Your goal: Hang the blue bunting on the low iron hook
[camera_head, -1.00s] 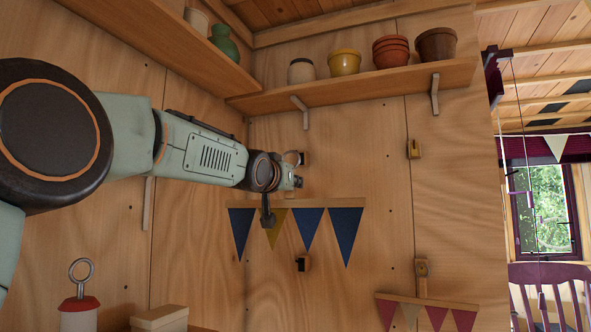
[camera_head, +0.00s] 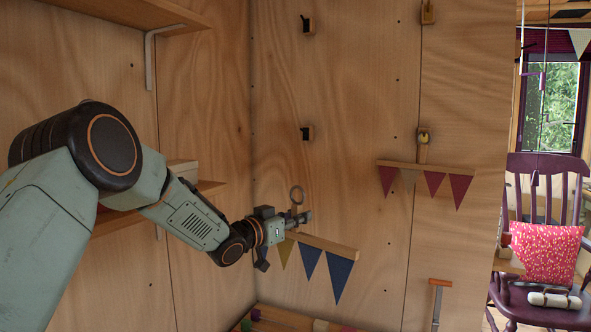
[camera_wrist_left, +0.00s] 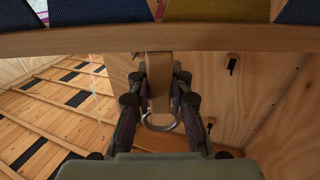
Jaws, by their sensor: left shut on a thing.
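The blue bunting (camera_head: 311,261) has a wooden bar with blue and mustard flags and a tab ending in a metal ring (camera_head: 297,195). My left gripper (camera_head: 296,217) is shut on the tab, and the bar tilts down to the right in the head view. The wrist view shows the tab (camera_wrist_left: 159,80) between the fingers and the bar (camera_wrist_left: 60,44) across the top. The low iron hook (camera_head: 306,133) is on a small wooden block, above the ring and apart from it. My right gripper is not in view.
An upper iron hook (camera_head: 306,25) is higher on the same panel. A red bunting (camera_head: 426,182) hangs at a wooden peg (camera_head: 423,137) to the right. A shelf with a box (camera_head: 183,168) is behind my left arm. The wall around the low hook is clear.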

